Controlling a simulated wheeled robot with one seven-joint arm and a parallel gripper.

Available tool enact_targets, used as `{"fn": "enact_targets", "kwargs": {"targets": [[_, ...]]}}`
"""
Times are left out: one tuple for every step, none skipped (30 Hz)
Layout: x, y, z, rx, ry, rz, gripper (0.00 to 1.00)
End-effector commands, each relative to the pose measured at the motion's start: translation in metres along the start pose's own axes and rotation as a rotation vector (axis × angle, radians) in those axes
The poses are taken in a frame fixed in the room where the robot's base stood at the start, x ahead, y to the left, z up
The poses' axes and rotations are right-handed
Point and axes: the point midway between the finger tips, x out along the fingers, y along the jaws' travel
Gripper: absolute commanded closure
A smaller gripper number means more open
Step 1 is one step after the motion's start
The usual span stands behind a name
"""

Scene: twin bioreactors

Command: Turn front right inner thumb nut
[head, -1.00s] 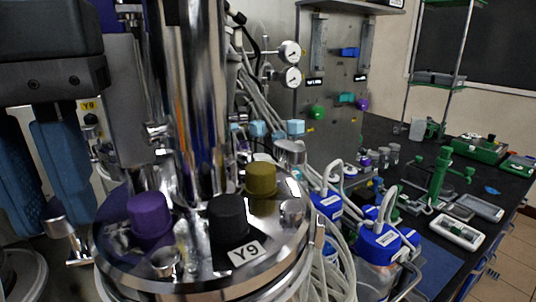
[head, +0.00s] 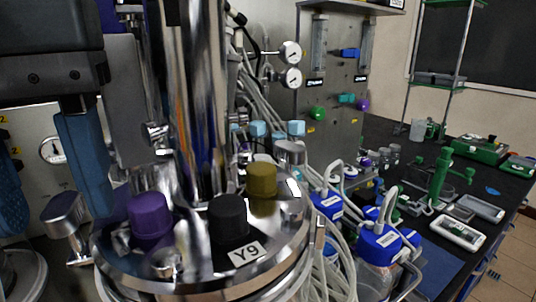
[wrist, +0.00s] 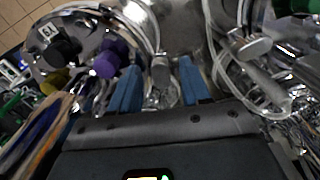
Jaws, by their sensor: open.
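A shiny metal thumb nut (head: 64,214) with a flat wing stands at the left edge of the steel lid marked Y9 (head: 285,235) in the head view. I cannot tell for sure that it is the front right inner one. My gripper (head: 52,205) has two blue fingers, which are spread apart and hold nothing. In the wrist view the fingers of my gripper (wrist: 158,82) stand either side of a metal nut (wrist: 160,72), with a visible gap to each finger. Contact at the fingertips cannot be made out.
The lid carries a purple cap (head: 150,214), a black cap (head: 229,218) and an olive cap (head: 262,180) close by. A tall steel column (head: 200,100) rises behind them. In the wrist view another metal nut (wrist: 254,47) and clear tubing lie to the right.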

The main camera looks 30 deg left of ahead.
Motion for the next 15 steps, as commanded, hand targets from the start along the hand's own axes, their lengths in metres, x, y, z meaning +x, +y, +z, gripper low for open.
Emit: {"fn": "enact_targets", "kwargs": {"targets": [[-0.004, 0.000, -0.001, 0.001, 0.003, 0.000, 0.53], [-0.007, 0.000, -0.001, 0.001, 0.003, 0.001, 0.53], [-0.013, 0.000, -0.001, 0.000, 0.003, 0.002, 0.53], [-0.017, 0.000, 0.000, 0.000, 0.003, 0.001, 0.53], [-0.022, 0.000, 0.000, 0.000, 0.003, 0.001, 0.53], [-0.029, 0.000, -0.001, 0.001, 0.004, 0.001, 0.53], [-0.034, 0.000, -0.001, 0.001, 0.004, 0.001, 0.53], [-0.039, 0.000, -0.001, 0.001, 0.003, 0.001, 0.53], [-0.046, 0.000, -0.001, 0.001, 0.003, 0.001, 0.53], [-0.051, -0.001, 0.000, 0.001, 0.004, 0.000, 0.53], [-0.055, -0.001, 0.000, 0.000, 0.003, 0.000, 0.53], [-0.060, -0.001, 0.000, 0.000, 0.002, 0.000, 0.53], [-0.063, 0.000, 0.000, 0.000, 0.001, 0.000, 0.53], [-0.066, 0.000, 0.000, 0.000, 0.001, 0.001, 0.53], [-0.070, 0.000, 0.000, -0.001, 0.002, 0.000, 0.53]]}}
